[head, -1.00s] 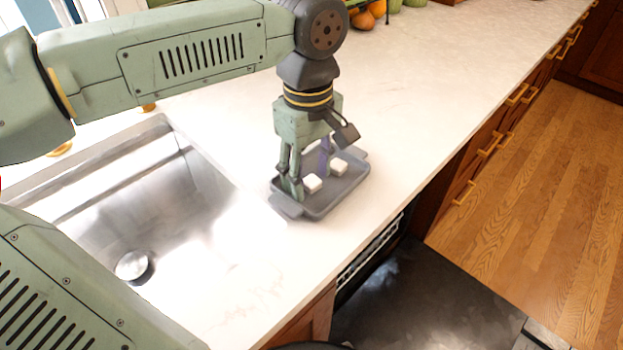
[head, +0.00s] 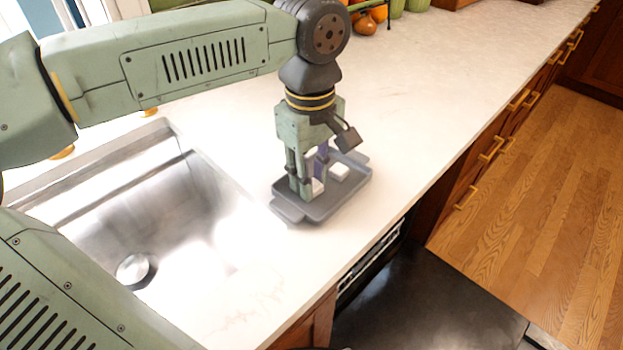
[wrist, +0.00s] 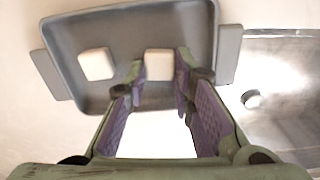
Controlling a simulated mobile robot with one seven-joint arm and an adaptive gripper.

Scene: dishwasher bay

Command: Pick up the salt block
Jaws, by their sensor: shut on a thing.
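Two small white blocks sit in a grey tray (head: 345,193) on the counter. The salt block (head: 318,187) in my gripper (head: 312,180) is partly hidden by the fingers in the head view. In the wrist view this block (wrist: 159,66) shows between the fingertips (wrist: 160,84), which are shut on it. It appears still low in the tray; I cannot tell whether it touches the tray floor. The other white block (head: 339,171) lies apart, also visible in the wrist view (wrist: 96,64). The two blocks look alike.
A steel sink (head: 150,215) lies to the left of the tray. The counter (head: 430,90) is clear behind and to the right. An open dark dishwasher door (head: 430,300) is below the front edge. Fruit (head: 366,24) and green items stand at the back.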

